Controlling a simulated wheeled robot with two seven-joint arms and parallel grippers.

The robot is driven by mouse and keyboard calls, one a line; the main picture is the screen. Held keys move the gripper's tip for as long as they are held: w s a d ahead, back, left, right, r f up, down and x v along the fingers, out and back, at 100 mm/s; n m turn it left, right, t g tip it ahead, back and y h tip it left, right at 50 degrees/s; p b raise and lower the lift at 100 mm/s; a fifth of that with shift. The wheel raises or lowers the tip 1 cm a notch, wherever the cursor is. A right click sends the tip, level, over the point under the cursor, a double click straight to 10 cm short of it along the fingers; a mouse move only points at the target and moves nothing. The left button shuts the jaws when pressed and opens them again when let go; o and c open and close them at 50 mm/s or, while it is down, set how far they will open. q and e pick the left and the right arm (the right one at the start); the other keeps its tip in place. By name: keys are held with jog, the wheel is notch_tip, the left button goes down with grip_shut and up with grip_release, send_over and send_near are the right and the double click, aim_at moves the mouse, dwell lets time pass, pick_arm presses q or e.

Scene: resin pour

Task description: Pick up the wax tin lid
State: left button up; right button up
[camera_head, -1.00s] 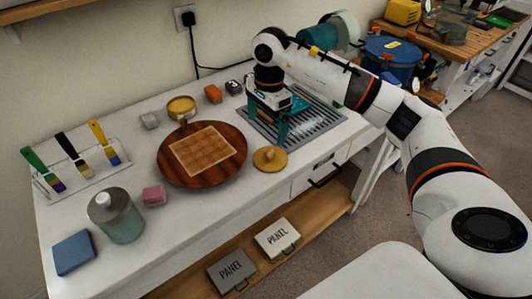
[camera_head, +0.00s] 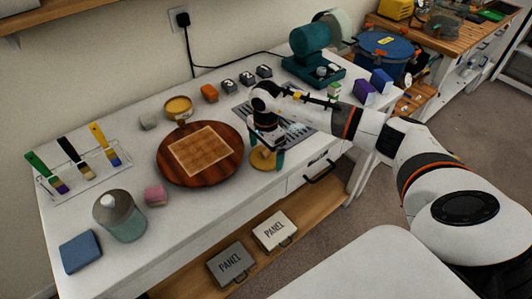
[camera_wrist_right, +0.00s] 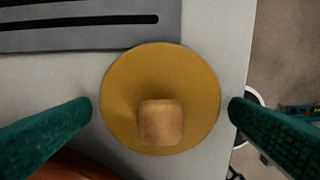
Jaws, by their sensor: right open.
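The wax tin lid (camera_head: 262,159) is a round yellow disc with a tan knob, lying on the white table near its front edge. It also shows in the right wrist view (camera_wrist_right: 120,90), with its knob facing the camera. My right gripper (camera_head: 266,164) is over the lid, pointing down, and partly hides it in the head view. In the right wrist view my right gripper (camera_wrist_right: 164,108) is open, with one green finger on each side of the lid and nothing held. My left gripper is not in view. The open yellow wax tin (camera_head: 178,107) stands at the back of the table.
A round wooden board (camera_head: 170,169) lies just left of the lid. A slotted grey plate (camera_head: 298,131) lies behind it. A teal machine (camera_head: 312,62) stands at the back right. A glass jar (camera_head: 120,218) and a brush rack (camera_head: 85,181) are farther left.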

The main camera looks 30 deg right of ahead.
jog(key=shift+f, duration=0.2)
jog(key=c, duration=0.8)
jog(key=shift+o, duration=0.2)
